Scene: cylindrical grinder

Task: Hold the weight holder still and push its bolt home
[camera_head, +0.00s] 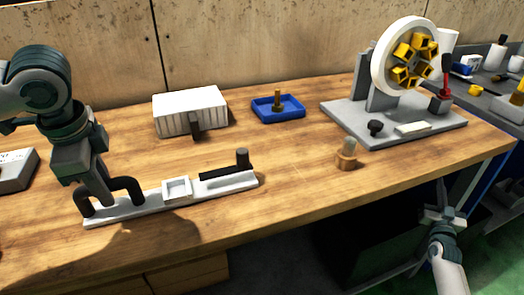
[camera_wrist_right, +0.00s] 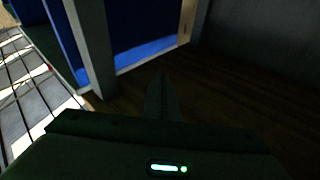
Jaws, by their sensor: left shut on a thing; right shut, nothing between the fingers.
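The weight holder (camera_head: 150,207) appears to be the long pale strip lying on the workbench at left. A black arched handle (camera_head: 133,187) stands at its left end and a raised white square frame (camera_head: 177,188) near its middle. Its black bolt (camera_head: 222,172) lies along the right part, with an upright knob at the right end; its left end looks a little apart from the frame. My left gripper (camera_head: 106,200) comes down onto the handle and is shut on it. My right gripper (camera_head: 440,192) is shut and empty, off the bench's front edge at right; its fingers (camera_wrist_right: 162,92) show dark in the right wrist view.
A white ribbed box (camera_head: 190,110) and a blue tray (camera_head: 278,109) with a brass peg stand behind. The grinder (camera_head: 390,95) stands on a grey plate at right. The bench between bolt and block is clear.

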